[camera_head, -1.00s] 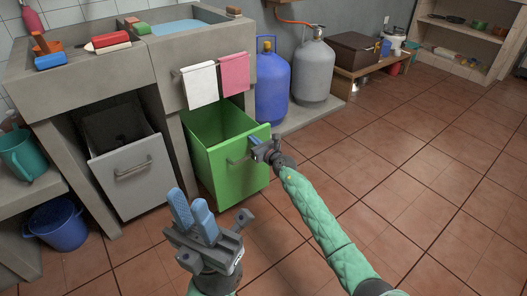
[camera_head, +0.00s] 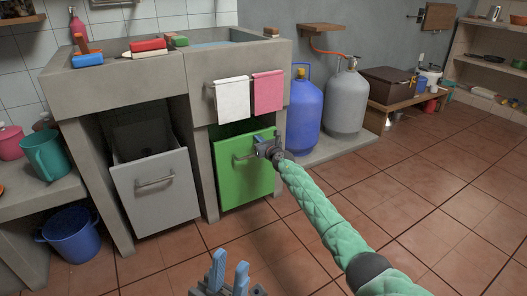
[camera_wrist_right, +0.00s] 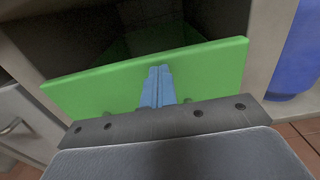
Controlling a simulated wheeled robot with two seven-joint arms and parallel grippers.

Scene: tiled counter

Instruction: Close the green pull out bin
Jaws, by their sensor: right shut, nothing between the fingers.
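The green pull-out bin (camera_head: 240,178) sits mostly inside the counter's right bay, its front panel near the bay's opening. A strip of its green inside shows above the panel. In the right wrist view the panel (camera_wrist_right: 90,88) spans the middle, with a dark cavity behind it. My right gripper (camera_head: 262,138) is shut and empty at the panel's upper right part. Its blue fingertips (camera_wrist_right: 158,70) are at the panel near its top edge; I cannot tell if they touch. My left gripper (camera_head: 229,268) is low at the bottom edge, its blue fingers apart and empty.
A grey bin (camera_head: 155,190) leans out of the left bay. A white towel (camera_head: 232,100) and a pink towel (camera_head: 268,92) hang above the green bin. A blue gas cylinder (camera_head: 305,115) stands right of it. The tiled floor (camera_head: 430,200) in front is clear.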

